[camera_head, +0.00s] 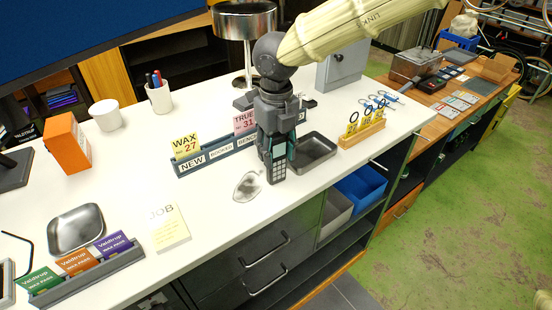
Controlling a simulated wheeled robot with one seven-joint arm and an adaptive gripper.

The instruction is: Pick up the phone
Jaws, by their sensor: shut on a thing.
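The phone (278,161) is a dark handset with a keypad on its face and teal edges. It is upright, with its lower end at or just above the white counter; I cannot tell whether it touches. My gripper (276,135) points down from above and is shut on the phone's upper part. The fingers hide the top of the phone.
A grey card rack (222,152) stands just left of the phone and a dark metal tray (317,148) just right. A clear oval dish (247,187) lies in front on the white counter (215,225).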

